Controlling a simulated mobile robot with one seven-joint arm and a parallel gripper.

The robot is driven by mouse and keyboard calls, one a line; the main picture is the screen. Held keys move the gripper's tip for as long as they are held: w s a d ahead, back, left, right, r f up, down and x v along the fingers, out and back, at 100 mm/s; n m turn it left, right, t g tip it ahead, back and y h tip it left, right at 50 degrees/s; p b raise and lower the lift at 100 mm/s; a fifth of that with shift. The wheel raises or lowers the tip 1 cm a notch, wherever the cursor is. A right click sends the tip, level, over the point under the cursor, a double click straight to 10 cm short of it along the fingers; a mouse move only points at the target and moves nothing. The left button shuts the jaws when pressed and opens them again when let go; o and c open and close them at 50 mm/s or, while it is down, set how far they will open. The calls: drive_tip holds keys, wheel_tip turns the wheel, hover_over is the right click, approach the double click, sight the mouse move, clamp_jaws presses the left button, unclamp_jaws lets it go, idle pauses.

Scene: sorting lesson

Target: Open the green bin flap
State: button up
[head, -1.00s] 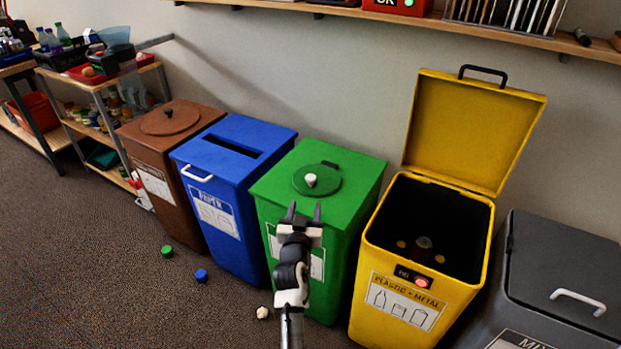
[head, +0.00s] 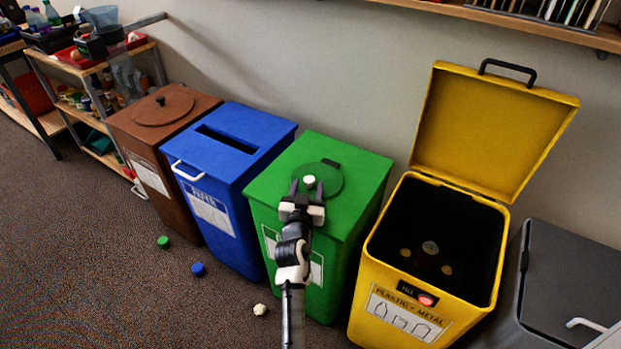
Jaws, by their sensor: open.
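The green bin (head: 352,181) stands between the blue bin and the yellow bin. Its round green flap (head: 327,184) lies flat on the top, with a white knob (head: 309,181) on it and a dark hinge at the back. The flap looks shut. My gripper (head: 307,187) is open, its two dark fingertips pointing toward the knob, one on each side of it in the picture. I cannot tell whether the fingers touch the knob. My arm hides part of the bin's front label.
The yellow bin (head: 399,277) stands with its lid (head: 492,125) raised, close on the right. The blue bin (head: 262,124) and brown bin (head: 191,118) stand left. A grey bin (head: 572,278) is far right. Caps (head: 198,269) and a pale crumpled piece (head: 260,309) lie on the floor.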

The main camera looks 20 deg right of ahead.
drive_tip(key=shift+w+d, duration=0.2)
drive_tip(key=shift+w, duration=0.2)
clamp_jaws()
